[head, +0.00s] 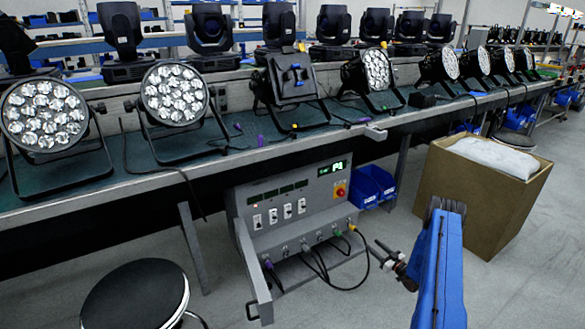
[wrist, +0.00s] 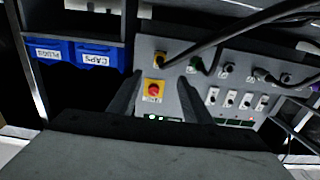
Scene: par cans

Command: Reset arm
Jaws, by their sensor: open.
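My gripper (wrist: 160,78) is open and empty in the wrist view, its two dark fingers spread on either side of the red knob on a yellow plate (wrist: 153,90). It faces the grey control box (wrist: 175,55) and looks apart from it; the exact gap is hard to judge. In the head view my gripper (head: 382,252) is a small dark shape in front of and to the right of the control box (head: 290,240), beside my blue arm link. Its fingers are too small there to make out. The box's green display (head: 340,166) is lit.
Black cables hang from sockets on the box's lower front. Blue bins (head: 372,186) stand right of it; an open cardboard box (head: 480,190) is farther right. A black stool (head: 137,295) is front left. Above runs a bench (head: 150,180) with several par cans (head: 175,93).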

